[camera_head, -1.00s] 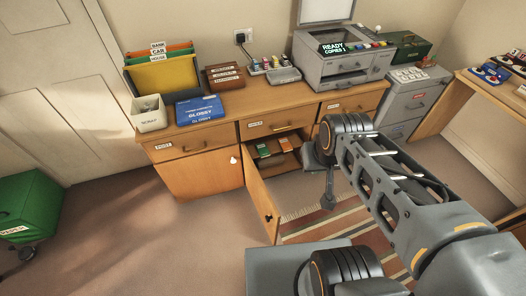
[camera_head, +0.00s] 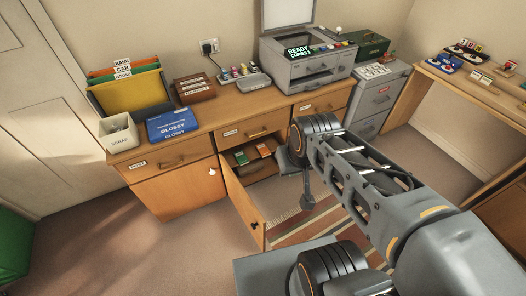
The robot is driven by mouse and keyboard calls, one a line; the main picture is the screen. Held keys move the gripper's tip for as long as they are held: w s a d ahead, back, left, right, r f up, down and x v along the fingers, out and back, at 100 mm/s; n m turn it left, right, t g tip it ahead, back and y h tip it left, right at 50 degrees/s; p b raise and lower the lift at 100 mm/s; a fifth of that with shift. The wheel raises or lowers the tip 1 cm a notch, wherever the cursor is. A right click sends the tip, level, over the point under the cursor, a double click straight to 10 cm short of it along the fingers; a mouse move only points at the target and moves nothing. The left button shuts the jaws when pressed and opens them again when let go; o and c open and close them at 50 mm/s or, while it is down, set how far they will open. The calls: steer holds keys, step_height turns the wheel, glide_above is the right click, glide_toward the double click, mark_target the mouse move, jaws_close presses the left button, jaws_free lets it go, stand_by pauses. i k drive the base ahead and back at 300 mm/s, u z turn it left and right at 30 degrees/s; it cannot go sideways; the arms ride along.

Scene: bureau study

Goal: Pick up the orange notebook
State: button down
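A small orange item (camera_head: 263,150), which looks like the orange notebook, lies in the open cupboard under the middle drawer of the wooden sideboard (camera_head: 170,180). A green item (camera_head: 241,158) lies just left of it. The cupboard door (camera_head: 244,209) stands swung open toward me. My gripper (camera_head: 306,197) hangs at the end of my folded arm, in front of and to the right of the cupboard, apart from the notebook. Its fingers are small and dark, partly hidden by the arm, and I cannot tell whether they are open.
On the sideboard stand a printer (camera_head: 308,70), a yellow folder (camera_head: 130,94), a white scrap bin (camera_head: 117,133) and a blue glossy paper box (camera_head: 173,123). A grey cabinet (camera_head: 380,98) and a desk (camera_head: 470,85) are at the right. A striped rug (camera_head: 310,223) lies before the sideboard.

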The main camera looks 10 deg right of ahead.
mark_target(262, 148)
steer(key=z, duration=1.3)
steer(key=i, duration=1.9)
steer(key=u, duration=4.15)
